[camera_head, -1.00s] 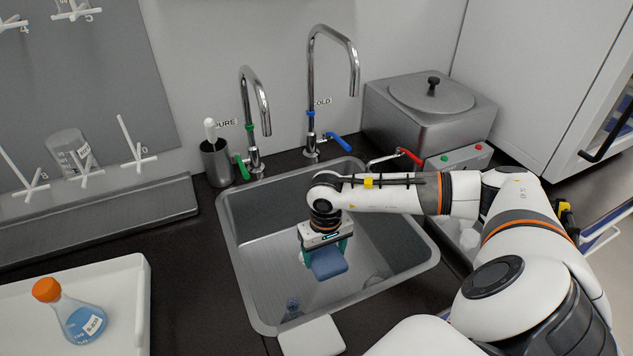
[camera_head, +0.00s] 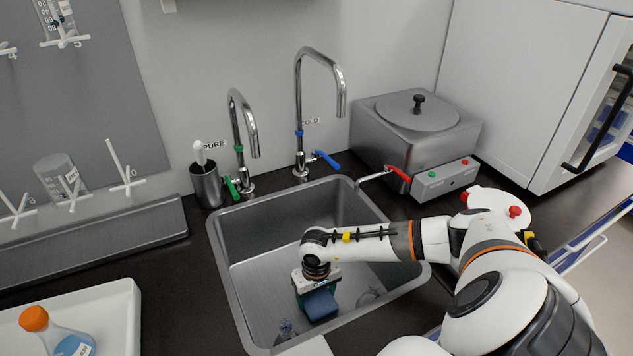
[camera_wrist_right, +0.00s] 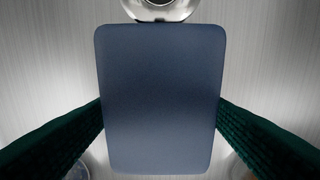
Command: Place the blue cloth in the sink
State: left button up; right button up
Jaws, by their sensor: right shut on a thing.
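The blue cloth (camera_head: 319,305) looks like a rounded rectangular pad. My right gripper (camera_head: 318,296) is shut on it and holds it inside the sink (camera_head: 250,277), within the rim. In the right wrist view the cloth (camera_wrist_right: 160,100) fills the middle, between two dark green fingers, with the metal sink floor behind it. The sink drain (camera_wrist_right: 160,8) shows at the top edge of that view. I cannot tell whether the cloth touches the sink floor. My left gripper is not in view.
Clear glassware (camera_head: 286,329) lies in the sink near its front. Two taps (camera_head: 244,150) (camera_head: 300,130) stand behind the sink. A metal bath (camera_head: 415,140) stands at the back right. A white tray (camera_head: 120,320) with an orange-capped flask (camera_head: 65,338) is at left.

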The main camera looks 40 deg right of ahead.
aim_at(317, 296)
jog(key=shift+f, duration=0.2)
jog(key=o, duration=1)
jog(key=shift+r, duration=0.1)
jog(key=shift+o, duration=0.2)
jog(key=shift+r, duration=0.55)
notch_tip(317, 296, up, 11)
jog(key=shift+b, duration=0.45)
jog(key=shift+r, duration=0.1)
